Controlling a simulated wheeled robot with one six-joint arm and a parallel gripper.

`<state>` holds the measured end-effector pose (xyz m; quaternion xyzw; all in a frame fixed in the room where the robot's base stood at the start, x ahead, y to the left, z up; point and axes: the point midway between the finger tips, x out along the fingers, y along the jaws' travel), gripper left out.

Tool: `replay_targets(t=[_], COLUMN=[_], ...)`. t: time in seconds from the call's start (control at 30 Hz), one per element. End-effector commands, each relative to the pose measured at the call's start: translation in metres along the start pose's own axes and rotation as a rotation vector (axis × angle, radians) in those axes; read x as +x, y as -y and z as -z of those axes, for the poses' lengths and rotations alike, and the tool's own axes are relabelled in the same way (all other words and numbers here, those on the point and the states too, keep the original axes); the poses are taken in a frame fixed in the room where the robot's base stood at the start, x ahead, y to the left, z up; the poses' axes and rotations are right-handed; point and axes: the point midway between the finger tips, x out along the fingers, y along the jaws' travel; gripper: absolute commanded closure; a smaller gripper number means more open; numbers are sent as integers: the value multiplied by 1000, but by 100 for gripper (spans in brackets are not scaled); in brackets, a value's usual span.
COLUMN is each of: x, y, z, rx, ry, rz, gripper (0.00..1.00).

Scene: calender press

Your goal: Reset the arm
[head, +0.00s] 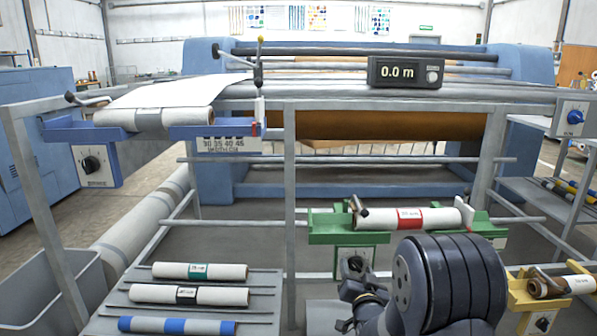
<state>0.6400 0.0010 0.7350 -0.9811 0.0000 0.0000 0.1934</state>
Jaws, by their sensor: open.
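My arm rises at the lower right of the head view, its large dark rounded joint close to the camera. My gripper (358,296) is the small dark part left of that joint, seen partly from behind. It is open, and I see nothing held in it. It shows in front of the lower part of the green roll holder (335,238), near that holder's dial. How far apart they are I cannot tell. My arm hides part of the floor and the machine's lower right.
A white roll with a red band (410,218) lies in the green holder. A yellow holder (520,300) stands at the right. Several rolls lie on a rack (255,313) at the lower left, beside a grey bin (50,295). The blue holder (210,131) carries a roll feeding a white sheet. The display (404,73) reads 0.0 m.

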Motion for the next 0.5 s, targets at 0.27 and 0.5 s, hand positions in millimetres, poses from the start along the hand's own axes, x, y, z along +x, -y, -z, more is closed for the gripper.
replay_targets(t=[0.27, 0.5], x=[0, -41], y=[2, 0], z=[3, -1], rx=[-208, -217], ry=[4, 2], rz=[-1, -1], gripper=[41, 41])
